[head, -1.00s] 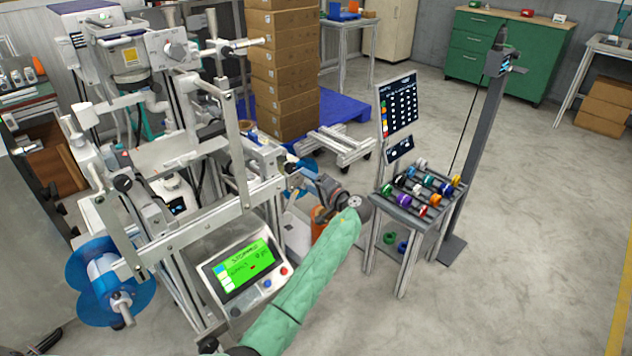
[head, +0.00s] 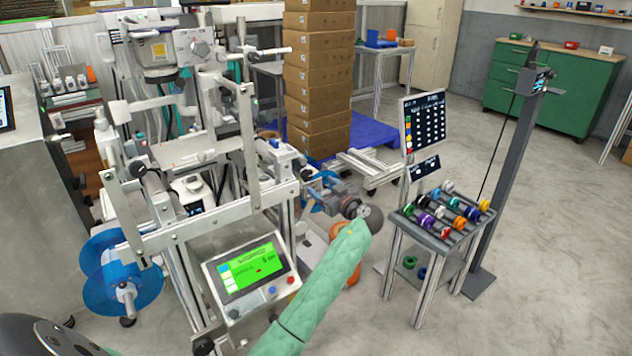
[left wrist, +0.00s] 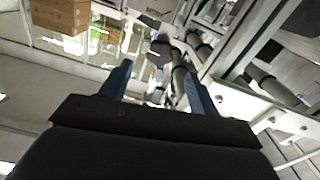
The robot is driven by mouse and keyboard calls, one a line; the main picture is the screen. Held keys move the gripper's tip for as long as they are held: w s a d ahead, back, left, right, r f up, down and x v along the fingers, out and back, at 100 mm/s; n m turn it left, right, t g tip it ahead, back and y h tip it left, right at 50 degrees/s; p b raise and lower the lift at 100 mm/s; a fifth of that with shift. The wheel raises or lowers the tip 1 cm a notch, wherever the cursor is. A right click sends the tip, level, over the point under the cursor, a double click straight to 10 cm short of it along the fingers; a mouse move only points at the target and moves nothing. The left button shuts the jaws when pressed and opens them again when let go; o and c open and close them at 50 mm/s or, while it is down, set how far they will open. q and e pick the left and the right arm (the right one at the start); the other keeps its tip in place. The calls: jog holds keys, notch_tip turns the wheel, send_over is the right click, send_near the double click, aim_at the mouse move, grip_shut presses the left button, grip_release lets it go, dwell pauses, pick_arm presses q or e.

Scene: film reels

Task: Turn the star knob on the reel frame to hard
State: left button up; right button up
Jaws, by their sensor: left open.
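The reel frame (head: 215,215) is a tall pale metal frame with rollers and a blue reel (head: 112,272) on its left side. My left gripper (head: 318,187), at the end of the green-sleeved arm, is at the frame's right side in the head view. In the left wrist view its two blue fingers (left wrist: 157,85) are spread with nothing between them. A dark, lobed shape (left wrist: 160,53), which may be the star knob, shows beyond the fingers, apart from them. Its setting cannot be read. My right gripper is not in view.
A control panel with a green screen (head: 250,268) sits low on the frame, close to my arm. A small stand (head: 440,240) with several coloured spools is on the right. Stacked boxes (head: 318,90) stand behind.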

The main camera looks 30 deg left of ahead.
aim_at(309, 176)
pick_arm(q)
jog(key=shift+x, duration=3.35)
jog(key=c, duration=1)
